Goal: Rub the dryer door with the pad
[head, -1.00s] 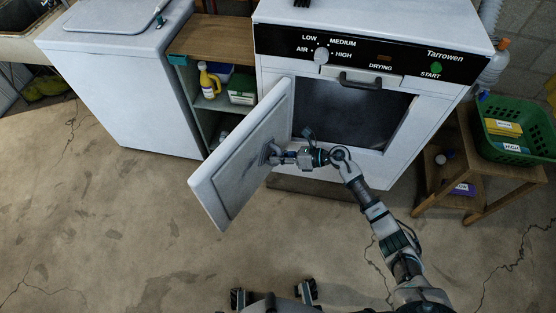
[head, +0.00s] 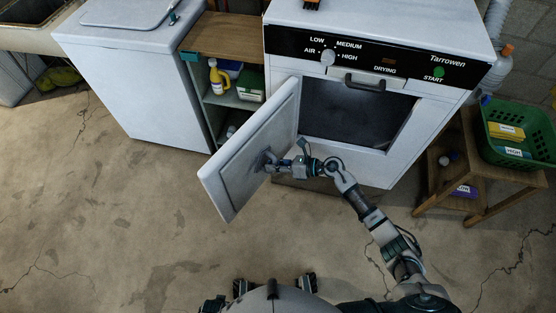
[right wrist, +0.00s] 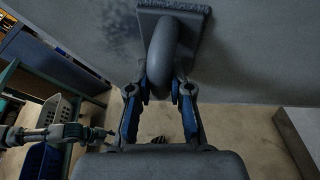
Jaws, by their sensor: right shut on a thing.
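The dryer door (head: 240,170) stands open on the left of the dryer, its inner face toward me. My right gripper (head: 273,163) is in front of it, shut on the pad (head: 264,160). In the right wrist view, the fingers of my right gripper (right wrist: 160,95) grip the curved grey handle of the pad (right wrist: 190,20). The pad lies on or very close to the pale door surface (right wrist: 250,50), which has dark smudges beside it. A jointed arm part at the left of that view looks like my left gripper (right wrist: 95,132); its jaw opening is unclear.
The dryer (head: 375,45) has an open dark drum mouth. A washer (head: 125,75) and a shelf (head: 215,35) with a yellow bottle (head: 219,77) stand left, behind the door. A wooden stand (head: 470,200) with a green basket (head: 545,165) stands right. The front floor is mostly clear.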

